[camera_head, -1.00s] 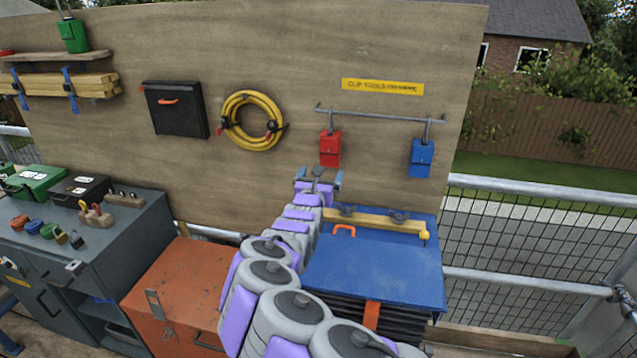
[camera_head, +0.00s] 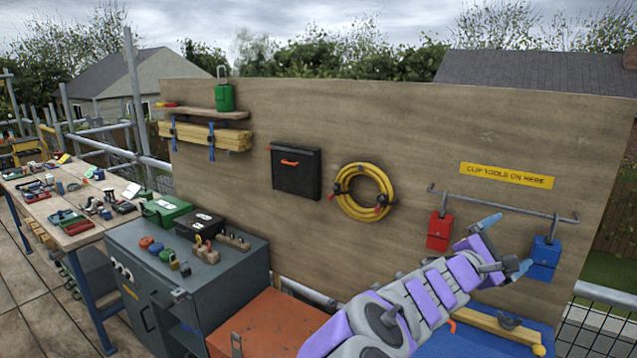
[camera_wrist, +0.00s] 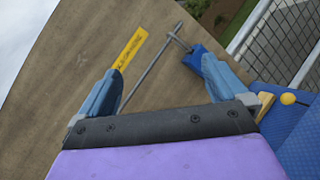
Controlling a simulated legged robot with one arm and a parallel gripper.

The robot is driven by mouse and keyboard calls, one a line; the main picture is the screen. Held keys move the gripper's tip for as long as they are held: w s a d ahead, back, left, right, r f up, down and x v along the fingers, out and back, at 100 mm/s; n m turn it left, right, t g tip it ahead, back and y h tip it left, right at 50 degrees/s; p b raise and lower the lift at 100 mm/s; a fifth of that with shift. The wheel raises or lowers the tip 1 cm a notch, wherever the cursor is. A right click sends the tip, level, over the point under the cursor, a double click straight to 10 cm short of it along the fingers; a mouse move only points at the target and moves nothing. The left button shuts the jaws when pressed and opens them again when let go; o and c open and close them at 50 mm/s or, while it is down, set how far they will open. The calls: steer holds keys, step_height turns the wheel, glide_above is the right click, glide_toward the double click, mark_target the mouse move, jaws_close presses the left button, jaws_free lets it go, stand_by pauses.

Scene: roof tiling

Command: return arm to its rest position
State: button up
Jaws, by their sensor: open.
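My purple and grey arm reaches up from the bottom of the head view toward the wooden board (camera_head: 330,130). My gripper (camera_head: 507,244) is open, its two blue fingers apart and nothing visible between them. In the head view it appears in front of the board, between a red hanging pouch (camera_head: 440,230) and a blue hanging pouch (camera_head: 544,258). In the wrist view the open gripper (camera_wrist: 158,92) frames the board and the metal rail (camera_wrist: 150,72). The blue pouch (camera_wrist: 197,60) shows near the right finger, which partly covers it. I cannot tell whether they touch.
The blue chest lid (camera_head: 455,345) with a wooden bar (camera_head: 495,328) lies below my gripper. An orange box (camera_head: 265,325) and a grey cabinet (camera_head: 190,260) stand left. A yellow hose coil (camera_head: 343,192) and black case (camera_head: 297,185) hang on the board. Mesh fencing (camera_wrist: 280,45) is right.

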steer(key=s+d+m+g, duration=0.3)
steer(key=s+m+g, duration=0.4)
steer(key=s, duration=0.5)
steer(key=s+a+f+m+g+y, duration=0.2)
steer(key=s+f+m+y, duration=0.4)
steer(key=s, duration=0.3)
steer(key=s+a+f+m+g+y, duration=0.1)
steer(key=s+a+f+y, duration=0.4)
steer(key=a, duration=0.7)
steer(key=s+a+f+m+g+y, duration=0.1)
steer(key=s+a+f+y, duration=0.5)
steer(key=s+a+f, duration=0.3)
steer(key=s+a, duration=0.4)
steer(key=shift+a+f+b, duration=0.15)
steer(key=shift+a+b, duration=0.05)
steer(key=shift+b, duration=0.1)
steer(key=shift+d, duration=0.1)
steer(key=shift+c, duration=0.5)
